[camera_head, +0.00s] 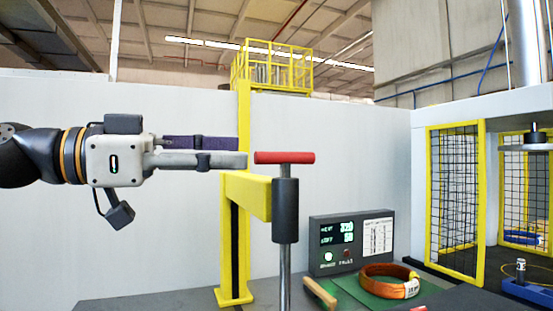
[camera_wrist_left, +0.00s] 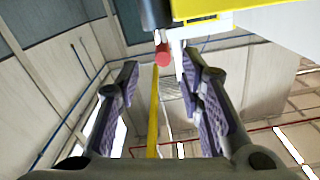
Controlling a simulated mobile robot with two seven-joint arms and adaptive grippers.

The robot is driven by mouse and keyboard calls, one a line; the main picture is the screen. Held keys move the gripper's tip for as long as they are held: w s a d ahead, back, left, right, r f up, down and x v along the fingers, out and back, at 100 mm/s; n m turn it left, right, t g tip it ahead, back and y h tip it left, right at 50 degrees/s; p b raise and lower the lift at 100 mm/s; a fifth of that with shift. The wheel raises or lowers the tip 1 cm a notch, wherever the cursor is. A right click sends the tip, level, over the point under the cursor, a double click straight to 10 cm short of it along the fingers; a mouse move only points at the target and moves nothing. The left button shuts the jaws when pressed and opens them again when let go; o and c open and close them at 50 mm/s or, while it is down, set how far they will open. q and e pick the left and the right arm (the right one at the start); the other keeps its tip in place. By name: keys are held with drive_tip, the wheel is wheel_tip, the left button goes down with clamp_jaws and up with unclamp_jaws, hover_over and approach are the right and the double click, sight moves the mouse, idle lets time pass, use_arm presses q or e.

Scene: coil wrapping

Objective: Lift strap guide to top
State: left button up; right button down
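What looks like the strap guide is a red crossbar handle (camera_head: 284,158) above a dark sleeve (camera_head: 285,210) on an upright metal rod, beside a yellow bracket (camera_head: 247,194). My left gripper (camera_head: 243,152) points right, its fingertips just left of the handle's left end and apart from it. In the left wrist view the fingers are spread and empty, with the red handle end (camera_wrist_left: 162,55) showing beyond and between the tips. My right gripper is not in view.
A control box (camera_head: 350,243) with lit digits stands behind the rod. An orange coil (camera_head: 391,282) lies on a green mat to the right. A yellow-framed mesh gate (camera_head: 455,200) and a press-like machine stand at the far right. A yellow post (camera_head: 236,250) stands left of the rod.

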sight(277, 159)
use_arm(q)
drive_tip(key=x, duration=0.7)
drive_tip(key=shift+w+d+f, duration=0.1)
drive_tip(key=shift+w+d, duration=0.1)
drive_tip(key=shift+w, duration=0.05)
drive_tip(key=shift+c, duration=0.4)
clamp_jaws()
